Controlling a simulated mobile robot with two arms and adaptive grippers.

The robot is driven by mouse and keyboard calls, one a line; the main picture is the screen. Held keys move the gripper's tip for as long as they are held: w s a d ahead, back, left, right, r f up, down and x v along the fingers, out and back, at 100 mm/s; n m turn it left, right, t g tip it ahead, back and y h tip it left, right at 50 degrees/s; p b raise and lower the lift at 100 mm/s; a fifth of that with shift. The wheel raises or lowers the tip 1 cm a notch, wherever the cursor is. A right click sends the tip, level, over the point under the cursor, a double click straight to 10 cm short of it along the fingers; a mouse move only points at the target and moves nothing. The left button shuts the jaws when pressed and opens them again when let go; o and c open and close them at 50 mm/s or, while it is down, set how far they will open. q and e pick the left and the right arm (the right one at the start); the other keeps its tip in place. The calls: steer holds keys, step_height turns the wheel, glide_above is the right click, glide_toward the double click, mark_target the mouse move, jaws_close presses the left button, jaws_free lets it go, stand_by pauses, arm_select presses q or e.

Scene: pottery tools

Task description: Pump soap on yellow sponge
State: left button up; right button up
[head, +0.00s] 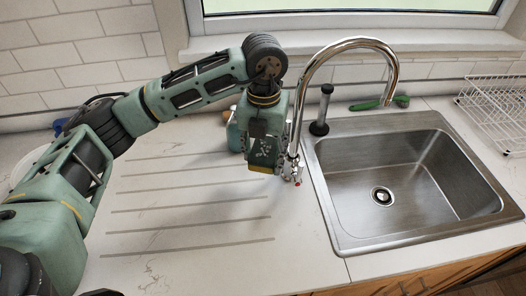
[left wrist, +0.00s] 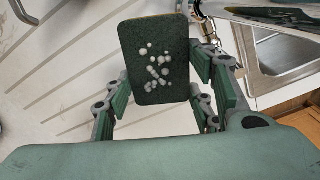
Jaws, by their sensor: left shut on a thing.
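The sponge (head: 261,169) is held at my left gripper (head: 266,150), over the counter just left of the faucet. It has a thin yellow layer and a dark green scouring face. In the left wrist view that green face of the sponge (left wrist: 135,75) carries several white soap blobs. My left gripper (left wrist: 160,82) is shut on the sponge, with fingers on both its sides. A bluish-teal object (head: 234,134), perhaps the soap bottle, stands behind the gripper and is mostly hidden. My right gripper is not in view.
The chrome faucet (head: 349,43) arches very close to the right of my gripper. The steel sink (head: 385,172) is empty. A dark upright cylinder (head: 323,108) and a green utensil (head: 375,104) are behind it. A wire rack (head: 500,105) stands at right. The grooved counter (head: 190,225) is clear.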

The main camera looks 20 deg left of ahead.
mark_target(263, 155)
arm_select(q)
steer(key=shift+f+b, duration=4.45)
steer(key=shift+f, duration=1)
steer(key=o, duration=0.4)
steer(key=shift+o, duration=0.2)
steer(key=shift+r, duration=0.2)
steer(key=shift+c, duration=0.4)
steer(key=c, duration=0.4)
steer(key=shift+o, duration=0.2)
steer(key=shift+r+p, duration=1.9)
steer(key=shift+r, duration=1.6)
